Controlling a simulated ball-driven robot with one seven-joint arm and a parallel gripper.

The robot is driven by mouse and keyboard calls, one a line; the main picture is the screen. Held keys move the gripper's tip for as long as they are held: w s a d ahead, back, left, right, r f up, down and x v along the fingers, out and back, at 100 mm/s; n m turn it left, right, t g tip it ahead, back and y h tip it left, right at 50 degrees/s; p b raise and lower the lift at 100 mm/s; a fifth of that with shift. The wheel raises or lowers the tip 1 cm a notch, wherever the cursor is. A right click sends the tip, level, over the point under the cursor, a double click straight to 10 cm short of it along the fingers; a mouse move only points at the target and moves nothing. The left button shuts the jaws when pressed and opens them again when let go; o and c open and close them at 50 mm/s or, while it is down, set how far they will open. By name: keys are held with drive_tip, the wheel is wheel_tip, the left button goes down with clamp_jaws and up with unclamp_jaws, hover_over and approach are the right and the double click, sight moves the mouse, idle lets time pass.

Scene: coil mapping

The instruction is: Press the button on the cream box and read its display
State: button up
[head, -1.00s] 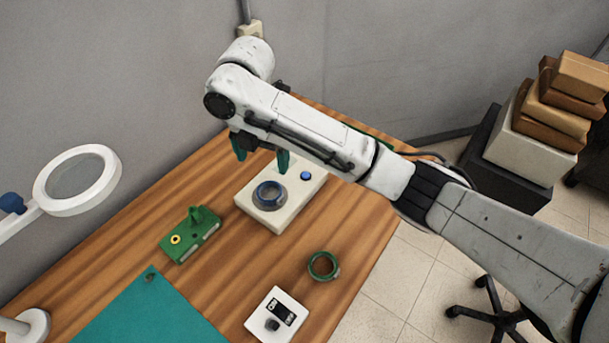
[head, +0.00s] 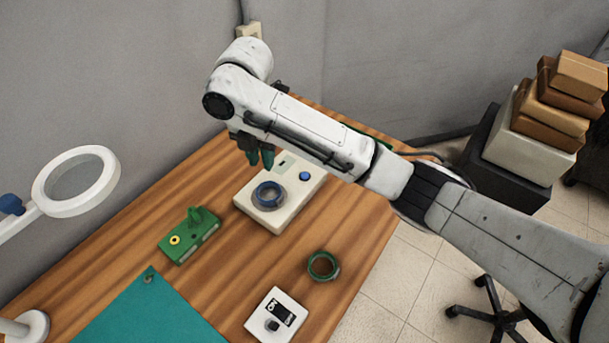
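The cream box (head: 277,219) sits on the wooden table. A dark blue ring (head: 268,195) lies on its top. Its round blue button (head: 305,176) is near the right corner. A small greenish window (head: 284,161), perhaps the display, shows at its far edge; I cannot read anything on it. My arm passes just behind the button and hides the table beyond.
A green device (head: 190,240) with a yellow socket stands left of the box. A green ring (head: 323,266) and a white switch box (head: 276,316) marked ON are nearer me. A teal mat (head: 150,315) and a magnifier lamp (head: 76,209) are at left. Bare wood surrounds the cream box's front.

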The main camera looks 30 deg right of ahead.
clamp_jaws()
drive_tip(key=shift+a, duration=0.1)
idle(0.8)
